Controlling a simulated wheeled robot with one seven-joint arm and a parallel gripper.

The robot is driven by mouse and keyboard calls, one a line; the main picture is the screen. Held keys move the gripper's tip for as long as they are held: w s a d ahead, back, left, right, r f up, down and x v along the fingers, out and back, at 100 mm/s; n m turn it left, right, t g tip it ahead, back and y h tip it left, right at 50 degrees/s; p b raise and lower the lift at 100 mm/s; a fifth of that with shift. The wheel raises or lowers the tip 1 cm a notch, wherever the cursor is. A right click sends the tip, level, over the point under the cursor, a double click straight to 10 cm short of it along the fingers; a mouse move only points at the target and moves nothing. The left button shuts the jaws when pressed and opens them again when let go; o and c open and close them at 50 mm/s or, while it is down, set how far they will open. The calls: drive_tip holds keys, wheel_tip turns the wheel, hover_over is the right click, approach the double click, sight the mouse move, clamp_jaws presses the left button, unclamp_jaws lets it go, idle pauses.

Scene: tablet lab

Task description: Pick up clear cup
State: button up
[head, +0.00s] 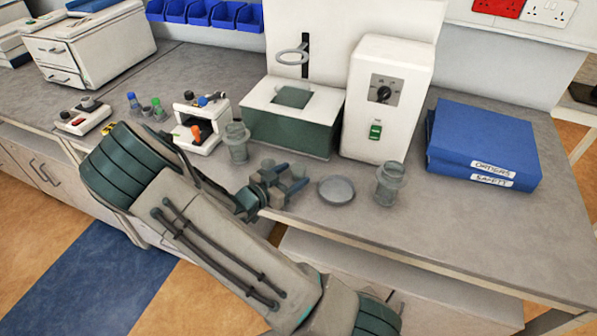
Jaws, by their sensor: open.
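Two clear, greyish cup-like vessels stand upright on the bench. One clear cup (237,146) is left of my gripper, in front of the green-and-white machine. The other clear cup (388,186) is to the right, near the bench's front edge. My gripper (292,180) is open and low over the bench between them, apart from both. A round, flat grey dish or lid (336,190) lies just right of my gripper. No cup shows between the jaws. The frame does not tell which vessel the task names.
A green-and-white machine (290,130) and a white box with a dial (385,100) stand behind. Blue binders (482,145) lie at the right. Small white devices (200,125) and coloured bottles (157,107) stand at the left. The bench (480,230) is clear at front right.

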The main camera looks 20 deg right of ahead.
drive_tip(key=shift+x, duration=0.8)
drive_tip(key=c, duration=0.8)
drive_tip(key=shift+c, duration=0.2)
drive_tip(key=shift+a+r, duration=0.15)
